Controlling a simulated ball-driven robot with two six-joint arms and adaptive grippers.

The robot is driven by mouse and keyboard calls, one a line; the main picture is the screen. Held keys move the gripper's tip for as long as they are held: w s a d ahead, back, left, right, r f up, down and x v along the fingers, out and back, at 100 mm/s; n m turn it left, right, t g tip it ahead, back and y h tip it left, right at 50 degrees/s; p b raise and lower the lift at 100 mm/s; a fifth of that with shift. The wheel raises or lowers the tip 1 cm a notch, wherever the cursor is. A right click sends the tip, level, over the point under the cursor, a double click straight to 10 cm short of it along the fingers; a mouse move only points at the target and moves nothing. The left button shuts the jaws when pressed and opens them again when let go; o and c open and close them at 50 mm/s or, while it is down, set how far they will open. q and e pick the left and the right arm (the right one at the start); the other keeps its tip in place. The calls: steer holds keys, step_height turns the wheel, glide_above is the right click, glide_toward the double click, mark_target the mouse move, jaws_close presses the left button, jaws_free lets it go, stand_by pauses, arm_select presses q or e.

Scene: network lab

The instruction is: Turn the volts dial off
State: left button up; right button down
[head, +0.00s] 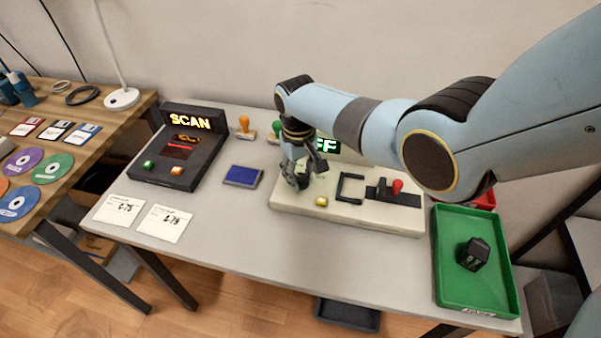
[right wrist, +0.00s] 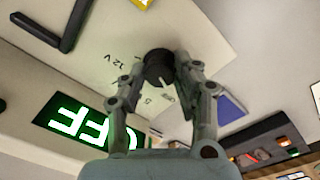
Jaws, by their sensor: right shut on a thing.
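The volts dial (right wrist: 158,66) is a round black knob with a white mark, on a cream panel (right wrist: 95,48) printed with "12 V" and other partly hidden labels. My right gripper (head: 304,178) is over the left part of the panel in the head view, pointing down. In the right wrist view its two fingers are shut on the dial, one on each side. A display with green letters (right wrist: 85,122) reads "OFF", upside down in the right wrist view; in the head view my arm partly covers it. My left gripper is in neither view.
The panel also carries a yellow button (head: 321,201), a black handle (head: 350,187) and a red-knobbed lever (head: 397,186). A green tray (head: 447,290) with a black block stands right. A blue pad (head: 242,175) and the SCAN box (head: 178,150) stand left.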

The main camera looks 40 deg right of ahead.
mark_target(299, 178)
steer(key=c, duration=1)
jaws_free()
steer(key=shift+r, duration=0.1)
steer(key=r, duration=1.2)
steer(key=shift+a, duration=0.2)
steer(key=shift+f, duration=0.15)
